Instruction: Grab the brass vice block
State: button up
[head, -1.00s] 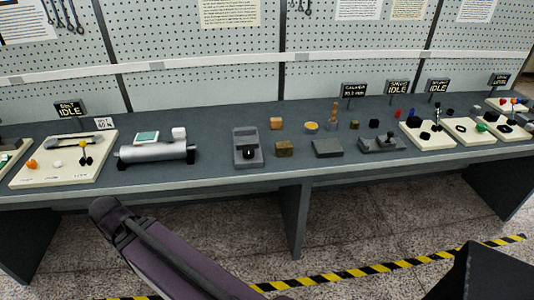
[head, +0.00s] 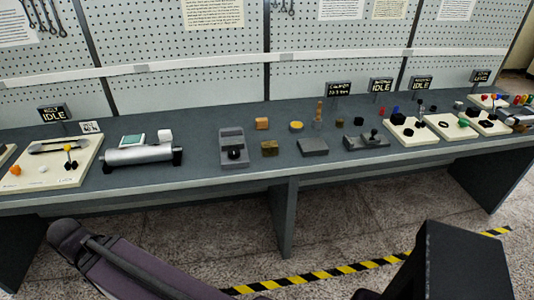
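A small dark-gold block (head: 269,148), which looks like the brass vice block, sits on the grey bench near its front edge, in the middle of the head view. It stands apart from its neighbours, just right of a grey fixture with a dark round part (head: 233,148). A lighter orange-tan block (head: 262,123) lies behind it.
A flat grey block (head: 313,147) and a grey fixture with a knob (head: 367,141) lie to the right. A yellow-topped round piece (head: 296,126) is behind. A silver cylinder device (head: 139,155) is left. Yellow-black tape (head: 330,272) marks the floor.

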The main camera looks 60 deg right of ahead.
aim_at(269, 148)
jog(key=u, duration=0.1)
jog(key=k, duration=1.6)
jog(key=z, duration=1.95)
jog(key=i, duration=0.85)
jog(key=u, duration=0.15)
